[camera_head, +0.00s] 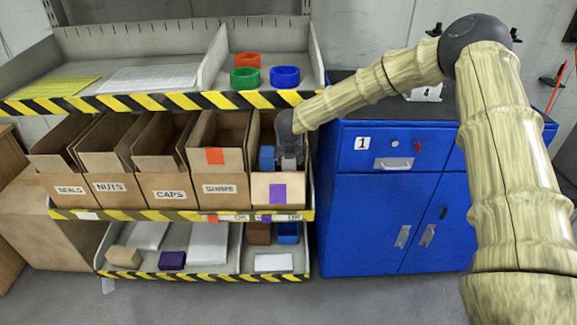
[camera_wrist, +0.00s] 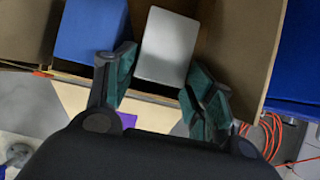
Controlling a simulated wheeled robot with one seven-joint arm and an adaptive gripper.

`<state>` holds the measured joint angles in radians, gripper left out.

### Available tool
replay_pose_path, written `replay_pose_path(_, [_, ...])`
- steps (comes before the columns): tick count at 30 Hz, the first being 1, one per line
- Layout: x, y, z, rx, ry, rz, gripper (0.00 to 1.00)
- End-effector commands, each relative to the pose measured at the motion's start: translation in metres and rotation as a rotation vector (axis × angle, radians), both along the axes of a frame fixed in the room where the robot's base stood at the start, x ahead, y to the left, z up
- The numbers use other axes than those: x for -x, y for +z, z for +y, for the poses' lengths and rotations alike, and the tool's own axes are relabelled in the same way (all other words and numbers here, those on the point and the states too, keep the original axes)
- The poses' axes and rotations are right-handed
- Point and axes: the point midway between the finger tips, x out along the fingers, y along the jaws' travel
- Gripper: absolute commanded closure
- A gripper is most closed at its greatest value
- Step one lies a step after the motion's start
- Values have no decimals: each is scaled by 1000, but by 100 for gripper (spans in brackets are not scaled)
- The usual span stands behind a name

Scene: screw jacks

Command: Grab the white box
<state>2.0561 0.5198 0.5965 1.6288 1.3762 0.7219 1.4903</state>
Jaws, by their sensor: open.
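In the wrist view, a plain white box (camera_wrist: 168,45) lies in a cardboard bin (camera_wrist: 238,40). My gripper (camera_wrist: 162,72) is open, with one dark finger on each side of the box's near end. Whether the fingers touch it cannot be told. In the head view, my gripper reaches into the rightmost bin of the middle shelf, where the box shows as a small greyish block (camera_head: 289,164). The fingers are mostly hidden there by my wrist and the bin.
A blue box (camera_wrist: 90,32) sits left of the white box in the same bin, close to my left finger. The bin front (camera_head: 270,190) bears a purple label. Other bins stand to the left. A blue cabinet (camera_head: 380,225) stands right of the shelf.

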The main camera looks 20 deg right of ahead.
Motion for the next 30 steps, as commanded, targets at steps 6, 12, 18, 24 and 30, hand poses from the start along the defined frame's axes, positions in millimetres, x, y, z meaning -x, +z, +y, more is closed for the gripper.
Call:
replay_pose_path(6, [-6,-8,-1,1,2,1,46])
replay_pose_path(12, [-17,-26,-4,2,3,2,46])
replay_pose_path(18, [-26,-41,-7,1,4,-1,46])
replay_pose_path(24, [-28,-46,-7,1,4,-1,46])
replay_pose_path(30, [-28,-46,-7,1,4,-1,56])
